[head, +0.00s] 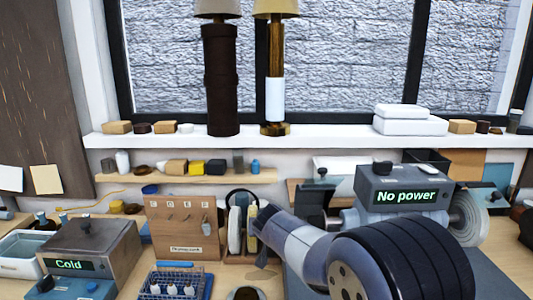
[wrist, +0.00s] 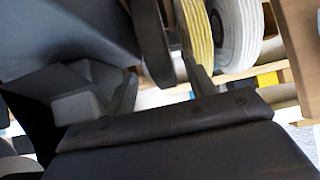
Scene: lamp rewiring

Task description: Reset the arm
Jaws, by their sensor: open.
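My gripper (wrist: 163,85) is open in the wrist view, with its two dark fingers apart and nothing seen held between them. Beyond the fingers are a dark wheel (wrist: 152,40), a yellow wheel (wrist: 194,35) and a white ribbed wheel (wrist: 238,32). In the head view my arm reaches from the bottom right towards the middle of the bench, and the fingers cannot be made out there. A grey machine (head: 405,185) reading "No power" stands behind my arm, with a pale wheel (head: 468,216) on its right. My arm hides part of the bench.
A grey box (head: 90,250) reading "Cold" stands at left. A blue rack (head: 177,283) and a wooden tool board (head: 186,230) are nearer the middle. Two lamps, one dark (head: 221,85) and one brass (head: 275,95), stand on the window sill (head: 330,128) with white boxes (head: 410,122).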

